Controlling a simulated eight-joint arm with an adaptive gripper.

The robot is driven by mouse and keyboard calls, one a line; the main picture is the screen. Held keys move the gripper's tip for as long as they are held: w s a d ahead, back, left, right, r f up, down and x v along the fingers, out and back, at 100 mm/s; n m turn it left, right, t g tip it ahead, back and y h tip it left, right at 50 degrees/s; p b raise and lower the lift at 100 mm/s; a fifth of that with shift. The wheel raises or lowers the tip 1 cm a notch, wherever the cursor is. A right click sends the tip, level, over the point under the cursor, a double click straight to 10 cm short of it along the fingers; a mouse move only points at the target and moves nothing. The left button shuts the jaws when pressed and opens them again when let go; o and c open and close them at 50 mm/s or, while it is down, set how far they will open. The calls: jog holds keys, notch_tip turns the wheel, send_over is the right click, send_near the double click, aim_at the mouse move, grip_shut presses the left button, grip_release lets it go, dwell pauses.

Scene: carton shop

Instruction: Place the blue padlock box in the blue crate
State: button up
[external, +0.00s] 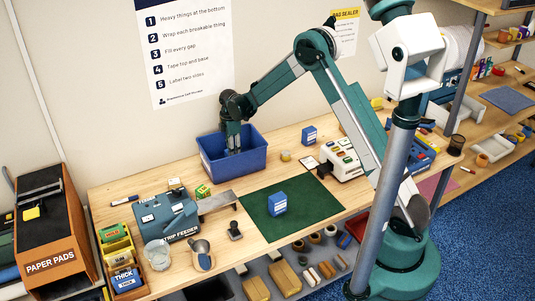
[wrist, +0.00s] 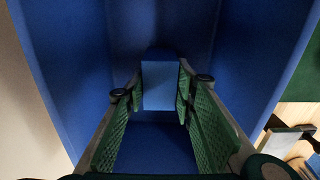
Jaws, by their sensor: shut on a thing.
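The blue crate (external: 255,160) stands on the wooden bench against the wall. My gripper (external: 233,151) reaches down into it from above, and its fingertips are hidden behind the crate's front wall. In the wrist view my gripper (wrist: 158,92) is shut on a plain-faced blue box (wrist: 158,85), held between the two green ridged finger pads. The crate's blue walls (wrist: 60,60) surround it there. I cannot tell whether the box touches the crate floor, and no padlock marking is readable on it.
Another blue box (external: 277,203) stands on the green mat (external: 310,205), and a further one (external: 309,134) stands behind the mat. A teal strip feeder (external: 168,215) is left of the crate's front. A white device (external: 343,158) stands to the right.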

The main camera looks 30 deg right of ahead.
jog(key=shift+f, duration=0.1)
jog(key=o, duration=1)
jog(key=shift+c, duration=0.2)
notch_tip(320, 180, up, 12)
jog(key=b, duration=0.1)
dwell(0.8)
jog(key=shift+r, duration=0.2)
